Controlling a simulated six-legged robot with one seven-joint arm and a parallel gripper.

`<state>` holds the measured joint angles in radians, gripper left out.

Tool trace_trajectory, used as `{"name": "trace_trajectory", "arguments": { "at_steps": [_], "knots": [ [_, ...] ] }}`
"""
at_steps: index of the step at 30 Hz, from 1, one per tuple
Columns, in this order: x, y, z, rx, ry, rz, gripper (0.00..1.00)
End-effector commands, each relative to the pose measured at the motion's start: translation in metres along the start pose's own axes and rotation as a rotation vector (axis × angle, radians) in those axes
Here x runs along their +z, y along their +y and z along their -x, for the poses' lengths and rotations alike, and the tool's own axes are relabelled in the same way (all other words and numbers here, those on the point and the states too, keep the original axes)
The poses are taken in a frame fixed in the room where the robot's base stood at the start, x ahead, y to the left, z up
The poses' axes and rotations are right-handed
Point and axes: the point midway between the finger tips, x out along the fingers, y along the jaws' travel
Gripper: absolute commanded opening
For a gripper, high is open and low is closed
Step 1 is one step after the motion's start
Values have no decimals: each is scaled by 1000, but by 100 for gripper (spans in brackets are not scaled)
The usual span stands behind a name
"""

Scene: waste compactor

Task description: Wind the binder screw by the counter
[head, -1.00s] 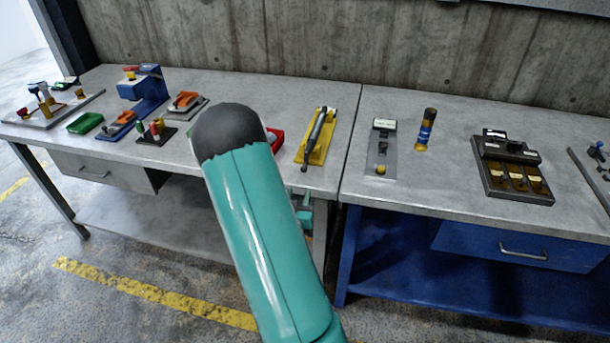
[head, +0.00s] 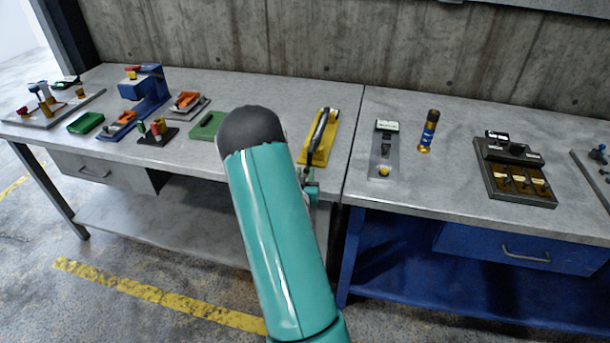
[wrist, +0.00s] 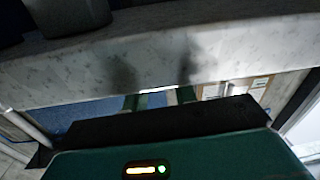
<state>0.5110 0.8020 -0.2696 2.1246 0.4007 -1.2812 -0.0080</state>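I cannot tell for certain which piece is the binder screw or the counter. A grey plate with a white-faced block, a dark middle part and a yellow knob (head: 383,150) lies at the left of the right-hand bench. My gripper (head: 313,191) shows as a small teal part at the front bench edge, below a yellow plate with a dark handle (head: 319,137). My arm hides much of it. In the wrist view, the fingertips (wrist: 160,99) show only in part before the bench edge; their opening is unclear.
The left bench (head: 230,92) carries a blue press-like device (head: 150,88), a green block (head: 206,125) and several small fixtures. A dark device with several amber compartments (head: 513,168) is on the right bench (head: 455,190). A concrete wall closes the back.

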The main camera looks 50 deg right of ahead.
Motion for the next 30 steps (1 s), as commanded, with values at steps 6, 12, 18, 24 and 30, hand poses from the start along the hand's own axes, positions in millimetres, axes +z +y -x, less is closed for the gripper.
{"name": "trace_trajectory", "arguments": {
  "at_steps": [6,12,18,24,30],
  "knots": [
    [0,1,0,2,1,0,0],
    [-1,1,0,1,2,-2,0],
    [-1,0,0,1,2,-6,0],
    [-1,0,0,0,3,-14,0],
    [-1,-2,0,0,5,-36,0]
  ]
}}
